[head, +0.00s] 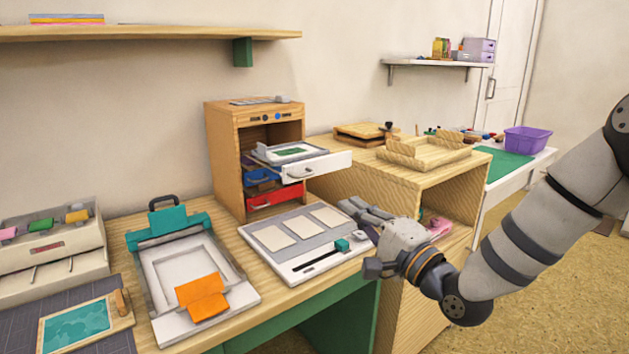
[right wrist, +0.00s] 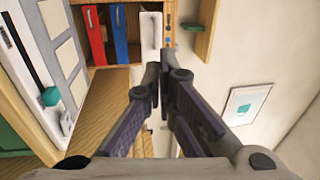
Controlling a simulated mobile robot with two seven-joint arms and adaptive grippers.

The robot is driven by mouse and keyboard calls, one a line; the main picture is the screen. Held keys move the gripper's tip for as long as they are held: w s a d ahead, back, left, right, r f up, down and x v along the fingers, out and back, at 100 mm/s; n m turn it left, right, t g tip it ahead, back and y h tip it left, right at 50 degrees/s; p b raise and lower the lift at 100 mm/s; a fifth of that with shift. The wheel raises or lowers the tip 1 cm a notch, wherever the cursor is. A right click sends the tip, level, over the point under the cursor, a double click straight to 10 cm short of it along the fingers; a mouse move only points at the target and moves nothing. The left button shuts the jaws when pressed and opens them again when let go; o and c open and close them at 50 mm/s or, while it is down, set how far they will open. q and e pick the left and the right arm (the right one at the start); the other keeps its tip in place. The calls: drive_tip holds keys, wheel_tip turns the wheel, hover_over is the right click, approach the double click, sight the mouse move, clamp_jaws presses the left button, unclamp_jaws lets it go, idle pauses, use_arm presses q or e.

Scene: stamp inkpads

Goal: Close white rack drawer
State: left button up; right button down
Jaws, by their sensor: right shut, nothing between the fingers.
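The wooden rack (head: 224,155) stands on the table against the wall. Its white drawer (head: 325,163) is pulled out to the right, with a small handle on its front and a green-marked item inside. The white drawer also shows in the right wrist view (right wrist: 152,28), near the top, just beyond the fingertips. My right gripper (head: 345,205) is shut and empty, in front of and below the drawer front in the head view. In the right wrist view its fingertips (right wrist: 162,66) meet; I cannot tell whether they touch the drawer. My left gripper is out of view.
Blue (head: 262,178) and red (head: 272,197) drawers sit in the rack below. A white board with pale cards (head: 262,238) lies in front of the rack, close below my gripper. A teal-and-white press (head: 151,284) stands left. A wooden cabinet (head: 425,185) stands right.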

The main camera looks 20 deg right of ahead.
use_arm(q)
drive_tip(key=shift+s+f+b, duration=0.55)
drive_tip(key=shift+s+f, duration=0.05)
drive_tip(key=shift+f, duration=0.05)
use_arm(e)
drive_tip(key=x, duration=1.2)
drive_tip(key=shift+w+f, duration=0.15)
drive_tip(key=shift+w, duration=0.1)
